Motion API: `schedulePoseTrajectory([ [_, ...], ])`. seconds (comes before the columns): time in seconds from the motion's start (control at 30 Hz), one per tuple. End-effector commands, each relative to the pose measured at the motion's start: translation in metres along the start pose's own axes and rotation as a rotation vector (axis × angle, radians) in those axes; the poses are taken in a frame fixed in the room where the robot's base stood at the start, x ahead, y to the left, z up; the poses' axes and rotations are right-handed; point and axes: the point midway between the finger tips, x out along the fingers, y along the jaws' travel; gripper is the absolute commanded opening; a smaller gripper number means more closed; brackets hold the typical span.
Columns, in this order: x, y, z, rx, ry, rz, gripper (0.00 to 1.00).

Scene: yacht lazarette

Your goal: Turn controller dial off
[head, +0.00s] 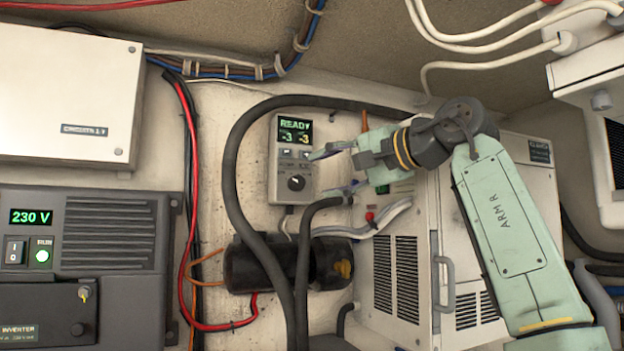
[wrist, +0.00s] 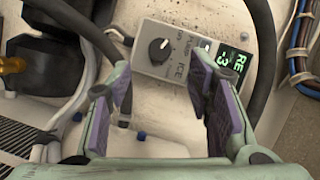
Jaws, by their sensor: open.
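The controller (head: 283,168) is a small grey box on the wall with a lit screen reading "READY" and "-3 -3" in the head view. Its black round dial (head: 296,183) with a white mark sits on the lower part. In the wrist view the controller (wrist: 178,71) lies just beyond the fingertips, with the dial (wrist: 159,49) at upper centre and the green screen at its right. My gripper (head: 335,171) is open and empty, to the right of the dial in the head view. Its two purple-padded fingers (wrist: 163,85) are spread in the wrist view, apart from the dial.
A thick black hose (head: 232,150) loops around the controller's left and top. A black cylinder (head: 255,265) is below it. A white vented unit (head: 395,240) stands at right, below my arm. A grey inverter (head: 105,222) is at left.

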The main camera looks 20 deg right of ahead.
Motion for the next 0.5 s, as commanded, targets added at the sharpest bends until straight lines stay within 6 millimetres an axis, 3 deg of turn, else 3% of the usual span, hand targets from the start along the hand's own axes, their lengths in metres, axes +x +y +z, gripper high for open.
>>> schedulePoseTrajectory([
  [0.2, -0.037, 0.000, 0.000, 0.000, 0.001, 0.000, 0.47],
  [0.5, -0.050, 0.000, 0.001, -0.001, -0.001, 0.000, 0.47],
])
